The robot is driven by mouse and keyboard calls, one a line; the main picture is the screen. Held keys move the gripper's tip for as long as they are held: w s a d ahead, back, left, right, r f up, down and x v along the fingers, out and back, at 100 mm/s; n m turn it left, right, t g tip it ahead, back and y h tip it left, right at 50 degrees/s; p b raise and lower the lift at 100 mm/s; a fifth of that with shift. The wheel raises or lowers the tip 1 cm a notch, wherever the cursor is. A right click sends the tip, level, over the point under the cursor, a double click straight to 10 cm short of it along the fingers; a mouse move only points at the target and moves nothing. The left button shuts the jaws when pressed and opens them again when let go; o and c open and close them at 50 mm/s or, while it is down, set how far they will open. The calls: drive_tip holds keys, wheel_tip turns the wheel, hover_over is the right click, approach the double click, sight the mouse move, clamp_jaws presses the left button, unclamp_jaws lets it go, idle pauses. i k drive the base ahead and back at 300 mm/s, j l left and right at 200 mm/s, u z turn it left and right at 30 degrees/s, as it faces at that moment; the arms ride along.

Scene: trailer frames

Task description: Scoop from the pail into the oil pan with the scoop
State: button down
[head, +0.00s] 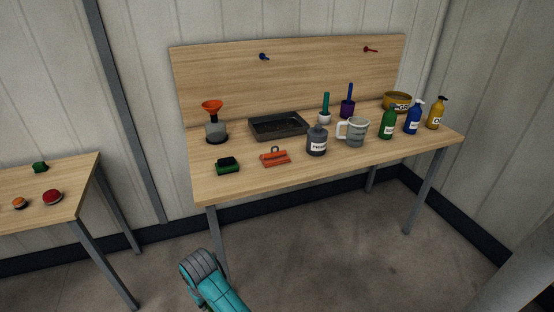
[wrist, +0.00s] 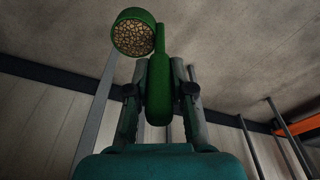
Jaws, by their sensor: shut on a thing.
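My gripper (wrist: 159,72) is shut on the upright handle of the green scoop (wrist: 160,85), with a finger on each side. The scoop's round bowl shows at the upper left in the wrist view, and its mouth is filled with pale brown, grain-like material. The oil pan (head: 278,136) is a dark, shallow rectangular tray at the back left of the table, dark inside. A yellow-brown round container (head: 397,104) with a partly readable label stands at the back right; I cannot tell whether it is the pail. The head view shows part of my arm low down, but not the gripper or scoop.
On the workbench (head: 235,185) are an orange funnel on a jar (head: 213,118), a grey bottle (head: 316,141), a clear jug (head: 356,132) and several colored bottles. A green block (head: 227,166) and orange item (head: 275,157) lie before the pan. A side table (head: 75,180) stands left.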

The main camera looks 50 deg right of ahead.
sight(282, 125)
drive_tip(key=i+j+z, duration=0.3)
drive_tip(key=i+j, duration=0.5)
